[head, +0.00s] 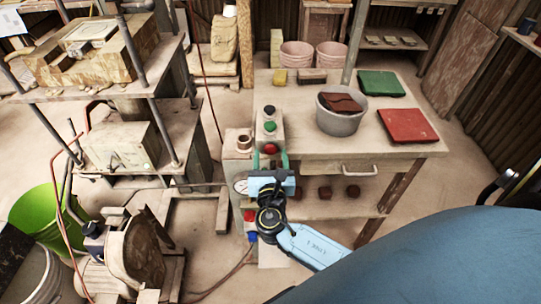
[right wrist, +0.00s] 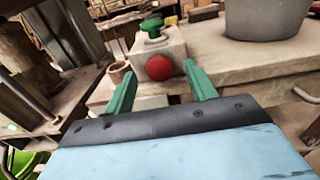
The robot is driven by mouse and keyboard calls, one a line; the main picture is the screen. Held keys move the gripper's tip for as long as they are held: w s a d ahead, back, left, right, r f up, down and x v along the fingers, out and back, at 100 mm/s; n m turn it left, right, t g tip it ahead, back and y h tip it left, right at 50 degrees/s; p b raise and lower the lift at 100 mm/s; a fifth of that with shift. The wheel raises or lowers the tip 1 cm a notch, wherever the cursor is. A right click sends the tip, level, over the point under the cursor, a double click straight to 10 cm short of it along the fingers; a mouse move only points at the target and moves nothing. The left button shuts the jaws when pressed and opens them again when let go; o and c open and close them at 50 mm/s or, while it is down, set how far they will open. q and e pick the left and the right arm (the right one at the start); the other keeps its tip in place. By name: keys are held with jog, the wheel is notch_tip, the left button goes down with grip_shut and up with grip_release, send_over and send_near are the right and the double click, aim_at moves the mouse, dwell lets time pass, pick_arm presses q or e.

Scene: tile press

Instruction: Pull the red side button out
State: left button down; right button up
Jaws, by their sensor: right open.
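The red side button (head: 270,149) is a round knob on the near face of a pale control box (head: 269,128). A green button (head: 270,126) and a black one (head: 269,110) are on the box's top. My right gripper (head: 270,160) is open, its green fingers pointing at the box just in front of the red button. In the right wrist view, the red button (right wrist: 159,68) shows between and beyond the two fingertips (right wrist: 161,76), with a gap on each side. I see no contact with it. My left gripper is not in view.
The box stands at the left edge of a workbench (head: 340,148). A grey bucket (head: 340,122), a green tile (head: 381,84) and a red tile (head: 407,125) are on the bench. A gauge (head: 241,187) and a small clay cup (head: 244,142) are left of the gripper.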

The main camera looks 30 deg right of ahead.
jog(key=shift+w+d, duration=0.25)
jog(key=shift+w, duration=0.15)
grip_shut()
jog(key=shift+s+a+p, duration=0.4)
jog(key=shift+s+p, duration=0.05)
jog(key=shift+s, duration=0.15)
jog(key=shift+f, duration=0.1)
grip_release()
jog(key=v, duration=1.3)
jog(key=shift+s, duration=0.25)
